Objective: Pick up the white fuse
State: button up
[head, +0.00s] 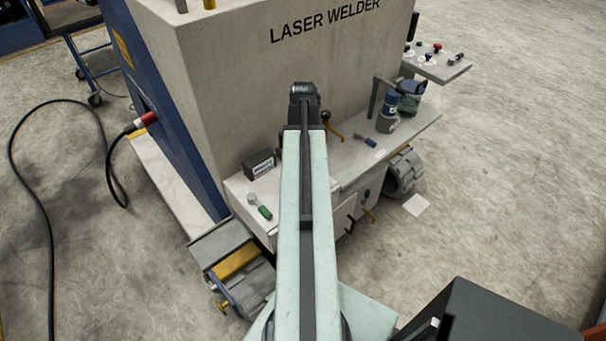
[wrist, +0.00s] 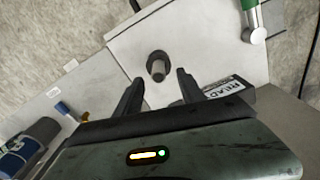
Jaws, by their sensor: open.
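I cannot make out a white fuse in either view. In the wrist view, a small dark grey, stepped round piece (wrist: 157,66) stands on the pale worktop, in line with the gap between my fingertips. I cannot tell its height relative to them. My gripper (wrist: 160,80) is open, its two black fingers apart with nothing held between them. In the head view, my arm covers the middle of the worktop, and the fingers cannot be seen clearly.
A black labelled box (head: 260,163) is right of my fingers in the wrist view (wrist: 224,87). A blue-handled tool (head: 365,140) and a blue can (head: 388,114) are on the worktop's other side. The laser welder (head: 240,85) rises behind.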

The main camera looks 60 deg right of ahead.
notch_tip(320, 180, down, 5)
jog(key=b, duration=0.5)
jog(key=shift+f, duration=0.2)
jog(key=shift+r, duration=0.2)
grip_shut()
notch_tip(320, 180, up, 10)
jog(key=p, duration=1)
